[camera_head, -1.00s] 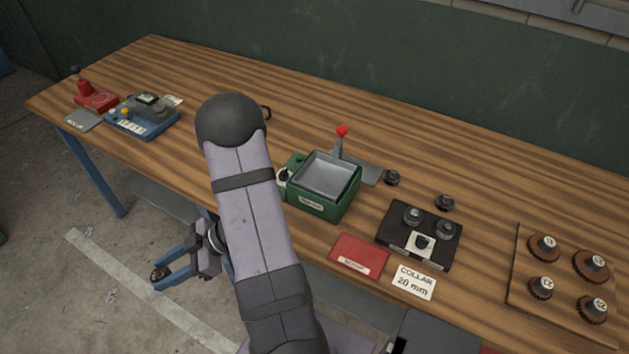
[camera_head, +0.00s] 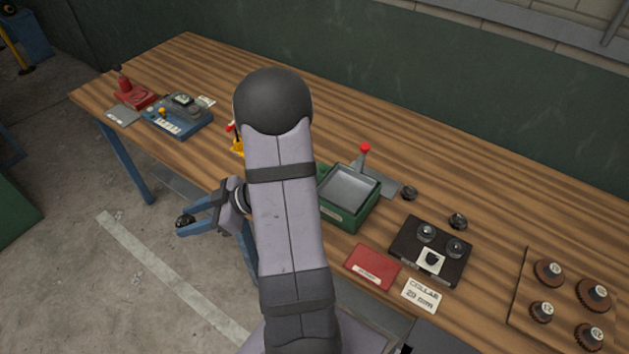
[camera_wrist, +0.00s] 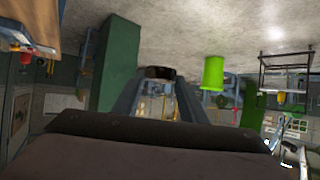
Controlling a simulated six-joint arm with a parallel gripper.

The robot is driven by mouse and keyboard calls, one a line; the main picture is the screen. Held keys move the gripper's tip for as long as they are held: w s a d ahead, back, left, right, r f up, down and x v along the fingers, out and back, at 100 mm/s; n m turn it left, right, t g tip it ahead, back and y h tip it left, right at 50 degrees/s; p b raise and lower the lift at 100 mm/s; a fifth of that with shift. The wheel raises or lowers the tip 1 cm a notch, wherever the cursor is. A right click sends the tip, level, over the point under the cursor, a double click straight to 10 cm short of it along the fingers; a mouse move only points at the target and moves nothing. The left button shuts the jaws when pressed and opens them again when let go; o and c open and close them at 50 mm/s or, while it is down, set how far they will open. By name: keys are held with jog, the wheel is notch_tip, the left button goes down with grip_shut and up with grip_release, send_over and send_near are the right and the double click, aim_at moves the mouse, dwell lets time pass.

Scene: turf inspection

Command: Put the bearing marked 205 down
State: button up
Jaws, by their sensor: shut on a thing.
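My gripper (camera_head: 187,225) is in the left middle of the head view, beyond the bench's front edge and over the floor. Its blue fingers are shut on a small dark ring-shaped bearing (camera_head: 184,219), held at the fingertips. In the wrist view the bearing (camera_wrist: 160,73) shows as a dark ring between the fingertips. No marking on it can be read, so I cannot tell its number.
The wooden bench (camera_head: 330,120) bears a green tray box (camera_head: 346,217), a black block with collars (camera_head: 403,250), a red pad (camera_head: 372,268), a "COLLAR 20 mm" card (camera_head: 421,294), a board of gears (camera_head: 522,303) and a blue device (camera_head: 180,123). The bench's back strip is mostly clear.

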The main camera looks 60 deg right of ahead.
jog(key=d+r+m+h+p, duration=0.1)
jog(key=d+r+m+h, duration=0.25)
jog(key=d, duration=0.45)
jog(key=s+d+r+m+h+p, duration=0.1)
jog(key=d+r+m+h, duration=0.2)
jog(key=d+m+h, duration=0.3)
jog(key=d+r+m+h+p, duration=0.1)
jog(key=d+r+m+h, duration=0.2)
jog(key=d, duration=0.6)
jog(key=m+g+h, duration=0.7)
jog(key=m+g, duration=0.3)
jog(key=m, duration=0.2)
send_over(343, 196)
notch_tip(343, 196, down, 5)
jog(key=shift+r, duration=0.15)
jog(key=shift+f, duration=3.15)
jog(key=shift+f, duration=0.1)
